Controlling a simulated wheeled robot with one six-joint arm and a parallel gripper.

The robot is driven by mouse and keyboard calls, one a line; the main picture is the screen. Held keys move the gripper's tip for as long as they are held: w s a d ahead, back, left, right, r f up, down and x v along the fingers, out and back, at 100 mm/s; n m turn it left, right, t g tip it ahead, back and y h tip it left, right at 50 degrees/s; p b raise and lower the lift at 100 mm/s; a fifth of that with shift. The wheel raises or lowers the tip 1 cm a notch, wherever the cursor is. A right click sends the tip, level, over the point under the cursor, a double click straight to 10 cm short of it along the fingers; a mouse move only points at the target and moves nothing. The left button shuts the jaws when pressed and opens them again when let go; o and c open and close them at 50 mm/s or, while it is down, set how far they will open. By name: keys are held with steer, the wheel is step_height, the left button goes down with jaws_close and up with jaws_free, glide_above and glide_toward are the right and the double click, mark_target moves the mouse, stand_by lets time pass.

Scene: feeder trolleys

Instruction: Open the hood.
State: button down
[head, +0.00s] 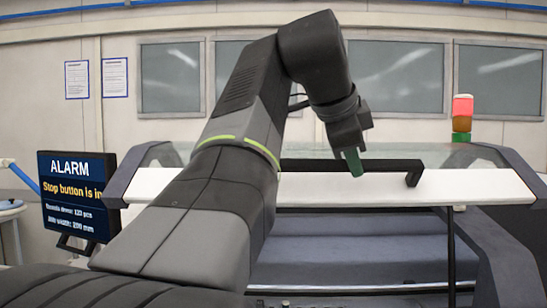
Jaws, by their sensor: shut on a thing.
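The hood (480,186) of the machine has a white front panel with a clear pane behind it and dark side frames. A black bar handle (395,166) runs along the white panel, with a bent end at its right. My gripper (354,163), with green fingers, comes down onto the bar and is shut on the handle. My arm hides the left part of the handle and panel. Below the panel, grey stepped surfaces (350,255) of the machine show. How far the hood stands raised is hard to tell.
A screen (77,195) at the left reads ALARM and that the stop button is in. A signal tower (462,117) with a bright red top stands behind at the right. A thin dark upright rod (451,255) stands below the panel. Windows line the back wall.

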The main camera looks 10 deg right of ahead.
steer(key=c, duration=1.2)
jaws_free()
steer(key=p+v, duration=0.1)
steer(key=v, duration=1.2)
steer(key=shift+s+r+p, duration=0.15)
steer(key=shift+r+p, duration=0.2)
steer(key=shift+p, duration=0.05)
steer(key=shift+a, duration=0.15)
